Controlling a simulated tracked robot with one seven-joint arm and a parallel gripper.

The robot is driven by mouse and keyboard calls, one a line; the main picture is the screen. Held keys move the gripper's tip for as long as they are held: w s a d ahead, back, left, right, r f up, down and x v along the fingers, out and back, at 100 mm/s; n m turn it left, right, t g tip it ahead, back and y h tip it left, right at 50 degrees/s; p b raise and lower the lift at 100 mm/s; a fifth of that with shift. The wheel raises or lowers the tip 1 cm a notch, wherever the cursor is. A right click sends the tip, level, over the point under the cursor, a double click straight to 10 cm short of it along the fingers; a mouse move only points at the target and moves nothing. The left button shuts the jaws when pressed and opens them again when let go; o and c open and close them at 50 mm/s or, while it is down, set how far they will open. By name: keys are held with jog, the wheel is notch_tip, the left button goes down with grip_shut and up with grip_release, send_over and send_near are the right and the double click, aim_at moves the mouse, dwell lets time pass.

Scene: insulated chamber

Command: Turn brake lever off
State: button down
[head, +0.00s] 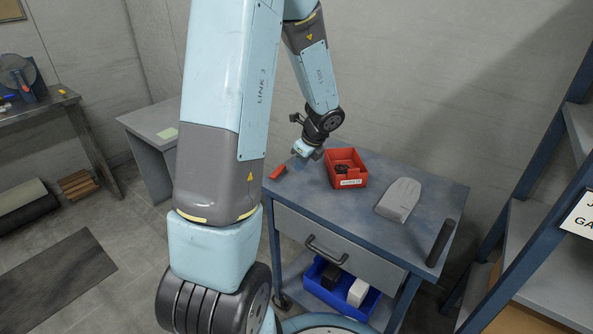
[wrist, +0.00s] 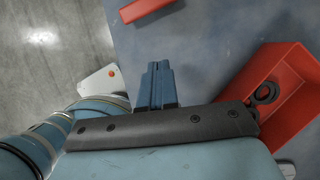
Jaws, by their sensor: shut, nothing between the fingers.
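No part in view is clearly the brake lever. A caster (head: 281,300) shows at the foot of the blue workbench cart's (head: 330,215) near left leg; it is too small to make out a lever on it. My gripper (head: 300,159) is above the cart's top near its back left edge, between a red block (head: 278,173) and a red bin (head: 346,181). In the wrist view my gripper's blue fingers (wrist: 156,72) are together with nothing between them. The red block (wrist: 144,9) lies ahead of them, and the red bin (wrist: 272,90) is to their right.
Dark rings lie in the red bin. A grey glove-like item (head: 399,199) and a dark cylinder (head: 440,243) are on the cart's right side. A blue bin (head: 338,294) sits on the lower shelf, under the drawer handle (head: 326,252). A rack (head: 530,180) stands on the right.

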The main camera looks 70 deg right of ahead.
jog(key=d+v, duration=0.1)
jog(key=v, duration=0.4)
jog(key=n+t, duration=0.2)
jog(key=t, duration=0.3)
send_near(278, 174)
jog(key=shift+y, duration=0.3)
jog(key=f, duration=0.5)
jog(key=shift+s+d, duration=0.35)
jog(key=shift+d, duration=0.05)
jog(key=w, duration=0.3)
jog(key=shift+w+d+f+n, duration=0.15)
jog(key=shift+f+n, duration=0.05)
jog(key=shift+n, duration=0.1)
jog(key=shift+w, duration=0.65)
jog(key=shift+w, duration=0.1)
jog(key=shift+w, duration=0.9)
jog(key=shift+s, duration=0.1)
